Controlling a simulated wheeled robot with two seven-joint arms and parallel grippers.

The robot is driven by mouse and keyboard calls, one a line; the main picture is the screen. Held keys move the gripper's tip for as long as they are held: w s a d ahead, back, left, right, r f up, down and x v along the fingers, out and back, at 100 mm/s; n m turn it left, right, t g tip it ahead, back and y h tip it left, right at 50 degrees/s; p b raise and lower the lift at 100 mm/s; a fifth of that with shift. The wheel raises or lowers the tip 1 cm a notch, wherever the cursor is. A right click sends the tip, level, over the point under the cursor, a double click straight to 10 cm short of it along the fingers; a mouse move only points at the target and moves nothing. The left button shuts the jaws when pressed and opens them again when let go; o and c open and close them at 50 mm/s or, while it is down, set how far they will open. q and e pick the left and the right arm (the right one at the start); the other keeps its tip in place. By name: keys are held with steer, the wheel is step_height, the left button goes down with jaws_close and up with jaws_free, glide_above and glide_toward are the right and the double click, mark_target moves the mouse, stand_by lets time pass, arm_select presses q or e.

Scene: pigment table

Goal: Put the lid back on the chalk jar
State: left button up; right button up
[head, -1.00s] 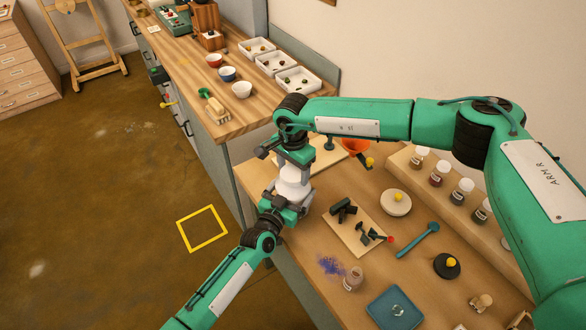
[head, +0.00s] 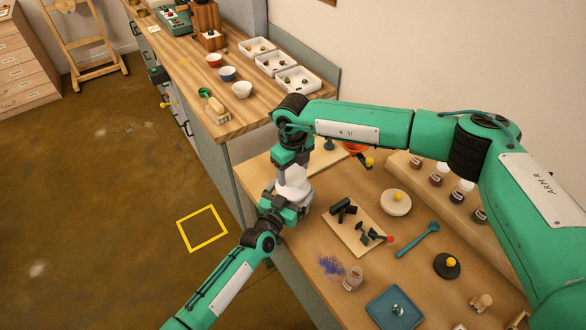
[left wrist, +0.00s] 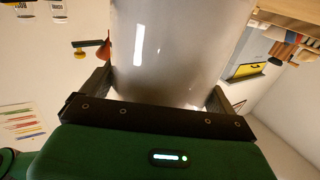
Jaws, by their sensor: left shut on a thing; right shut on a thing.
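My right gripper (head: 292,160) points down directly above the jar and is shut on what seems to be the lid. The lid is hidden by the gripper, so I cannot tell whether it touches the jar's rim.

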steer(key=m, duration=0.6)
steer(key=shift+m, duration=0.4)
steer(key=o, duration=1.1)
steer(key=shift+r, duration=2.25)
steer(key=shift+c, duration=0.6)
steer(key=shift+a+r+n, duration=0.15)
steer(key=shift+r+n, duration=0.05)
steer(key=shift+n, duration=0.4)
steer(key=shift+a+r+n, duration=0.1)
steer(key=shift+r+n, duration=0.05)
steer(key=shift+n, duration=0.45)
steer(key=n, duration=0.1)
steer(key=r+n, duration=0.1)
steer(key=shift+s+a+n, duration=0.1)
steer(key=shift+n, duration=0.2)
steer(key=n, duration=0.1)
steer(key=r+n, duration=0.1)
steer(key=n, duration=0.2)
steer(key=shift+d+r, duration=0.35)
